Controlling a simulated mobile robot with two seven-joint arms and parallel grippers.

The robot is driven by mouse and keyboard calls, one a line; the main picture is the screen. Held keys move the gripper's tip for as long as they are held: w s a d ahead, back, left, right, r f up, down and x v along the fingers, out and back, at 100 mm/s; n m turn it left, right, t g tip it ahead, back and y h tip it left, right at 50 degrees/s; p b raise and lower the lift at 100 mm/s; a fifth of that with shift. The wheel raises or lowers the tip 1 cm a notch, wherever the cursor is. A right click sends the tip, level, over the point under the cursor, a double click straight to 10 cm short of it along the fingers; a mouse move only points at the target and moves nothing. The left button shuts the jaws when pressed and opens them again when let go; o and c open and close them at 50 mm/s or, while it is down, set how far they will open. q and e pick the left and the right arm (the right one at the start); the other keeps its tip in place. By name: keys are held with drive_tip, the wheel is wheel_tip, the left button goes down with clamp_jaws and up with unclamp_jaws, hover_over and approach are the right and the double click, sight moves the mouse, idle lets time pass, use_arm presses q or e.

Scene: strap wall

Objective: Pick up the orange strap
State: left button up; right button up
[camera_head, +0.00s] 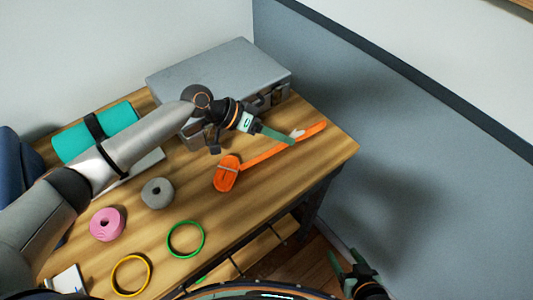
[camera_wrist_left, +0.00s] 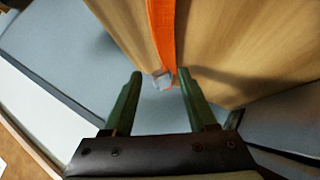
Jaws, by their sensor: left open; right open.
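The orange strap (camera_head: 227,174) lies on the wooden table, with a coiled bundle at its left end and a flat tail running to the upper right. The tail also shows in the left wrist view (camera_wrist_left: 161,30), where a small pale buckle-like piece (camera_wrist_left: 162,81) sits on it. My left gripper (camera_head: 278,134) is over the strap's tail near the pale piece. In the left wrist view my left gripper (camera_wrist_left: 160,88) is open, with the strap between the lines of its fingers; I cannot tell the height gap. My right gripper (camera_head: 354,264) is open and empty, low at the right, off the table.
A grey case (camera_head: 215,75) stands behind the strap. A grey roll (camera_head: 157,193), a pink roll (camera_head: 107,224), a green ring (camera_head: 185,239), a yellow ring (camera_head: 131,274) and a teal roll (camera_head: 98,131) are on the table's left. A grey wall (camera_head: 400,150) is at the right.

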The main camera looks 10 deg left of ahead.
use_arm(q)
clamp_jaws()
drive_tip(key=shift+r, duration=0.15)
idle(0.4)
